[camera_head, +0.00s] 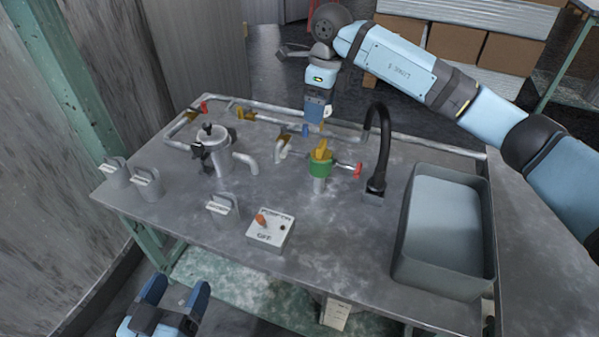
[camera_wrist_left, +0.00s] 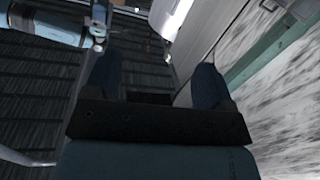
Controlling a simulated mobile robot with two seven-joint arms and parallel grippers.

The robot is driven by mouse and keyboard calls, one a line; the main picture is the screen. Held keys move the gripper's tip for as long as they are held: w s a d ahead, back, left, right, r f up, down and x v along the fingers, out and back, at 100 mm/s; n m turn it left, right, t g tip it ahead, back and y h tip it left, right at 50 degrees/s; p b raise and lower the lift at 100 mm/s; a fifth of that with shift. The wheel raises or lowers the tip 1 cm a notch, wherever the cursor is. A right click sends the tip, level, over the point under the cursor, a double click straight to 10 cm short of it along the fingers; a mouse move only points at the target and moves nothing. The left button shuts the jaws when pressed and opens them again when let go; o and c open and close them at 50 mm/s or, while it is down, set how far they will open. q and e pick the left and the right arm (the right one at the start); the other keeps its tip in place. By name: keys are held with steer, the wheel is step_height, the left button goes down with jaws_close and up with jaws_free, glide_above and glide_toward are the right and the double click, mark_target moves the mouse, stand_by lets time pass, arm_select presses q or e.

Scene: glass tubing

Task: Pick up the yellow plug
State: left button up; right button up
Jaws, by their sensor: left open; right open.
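A yellow plug (camera_head: 321,151) sits upright in a green collar (camera_head: 319,169) on a short grey post near the middle of the table. A red-handled valve sticks out to its right. My left gripper (camera_head: 178,290) is in front of the table's near edge, well away from the plug. In the left wrist view its two fingers (camera_wrist_left: 155,80) are apart with nothing between them. My right gripper (camera_head: 317,109) points down above the far part of the table, behind the plug; the gap between its fingers is hard to make out, and I see nothing held.
A black curved tap (camera_head: 382,140) and a grey sink (camera_head: 440,235) stand right of the plug. A metal pot (camera_head: 212,152), pipes, a switch box (camera_head: 270,230) and several handled grey blocks (camera_head: 222,207) occupy the left and front. The table's middle has bare room.

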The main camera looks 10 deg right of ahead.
mark_target(322, 144)
steer(key=shift+h, duration=0.6)
steer(key=f, duration=0.2)
steer(key=d+f+b, duration=0.1)
steer(key=f, duration=0.2)
steer(key=w+f+b, duration=0.1)
steer(key=f, duration=0.1)
steer(key=shift+d+f, duration=0.15)
steer(key=shift+f, duration=0.25)
step_height(322, 144, down, 4)
steer(key=shift+s+f+b, duration=0.15)
steer(key=shift+b, duration=0.9)
steer(key=shift+f, duration=0.4)
arm_select(q)
steer(key=shift+s+d+r+t+h, duration=0.2)
steer(key=shift+d+r+t+h, duration=0.5)
steer(key=shift+r+h, duration=0.3)
arm_select(e)
steer(key=shift+c, duration=0.5)
steer(key=c, duration=0.9)
